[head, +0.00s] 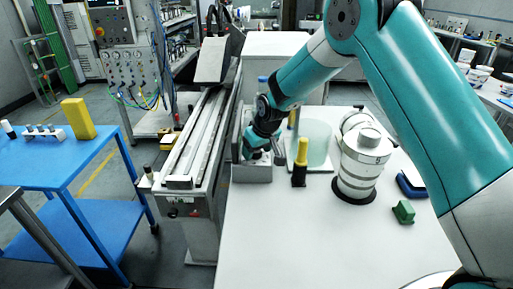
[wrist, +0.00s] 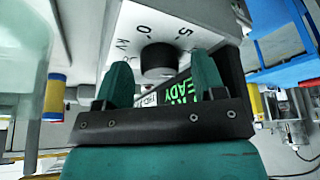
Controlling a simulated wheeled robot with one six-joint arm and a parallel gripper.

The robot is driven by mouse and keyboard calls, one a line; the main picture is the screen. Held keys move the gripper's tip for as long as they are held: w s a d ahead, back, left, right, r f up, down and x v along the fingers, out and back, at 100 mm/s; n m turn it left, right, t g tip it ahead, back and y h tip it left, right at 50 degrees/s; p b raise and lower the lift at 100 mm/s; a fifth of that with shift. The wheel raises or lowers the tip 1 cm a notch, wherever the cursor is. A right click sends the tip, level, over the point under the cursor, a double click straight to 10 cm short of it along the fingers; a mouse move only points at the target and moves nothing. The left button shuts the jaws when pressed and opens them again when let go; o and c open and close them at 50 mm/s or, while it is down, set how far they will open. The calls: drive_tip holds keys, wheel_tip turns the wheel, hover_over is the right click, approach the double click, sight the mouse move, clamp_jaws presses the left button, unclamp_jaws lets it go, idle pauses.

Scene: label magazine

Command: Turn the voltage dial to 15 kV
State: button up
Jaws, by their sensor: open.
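In the wrist view the voltage dial is a round black knob (wrist: 158,60) on a white panel (wrist: 190,18) with printed marks "0", "5" and "kV". A green lit display reading "READY" (wrist: 183,97) is partly hidden behind my gripper. My gripper (wrist: 162,78) is open, with one teal finger on each side of the knob; I cannot tell whether they touch it. The knob's pointer is not clear. In the head view my gripper (head: 259,155) is at the grey box (head: 252,174) on the white table, and the dial is hidden there.
A yellow-topped black bottle (head: 300,165) and a pale glass plate (head: 318,150) stand right of the box. A white stacked cylinder (head: 358,178) and a green block (head: 403,212) are further right. A long rail (head: 195,135) runs along the left. The table's front is clear.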

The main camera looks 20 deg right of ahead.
drive_tip(key=shift+c, duration=0.2)
drive_tip(key=c, duration=0.9)
drive_tip(key=shift+m, duration=0.3)
drive_tip(key=shift+a+m+h+b, duration=0.1)
drive_tip(key=shift+m+h+b, duration=0.45)
drive_tip(key=shift+m, duration=0.65)
drive_tip(key=shift+m+h+b, duration=0.4)
drive_tip(key=shift+m+h, duration=0.15)
drive_tip(key=shift+m, duration=0.85)
drive_tip(key=o, duration=0.9)
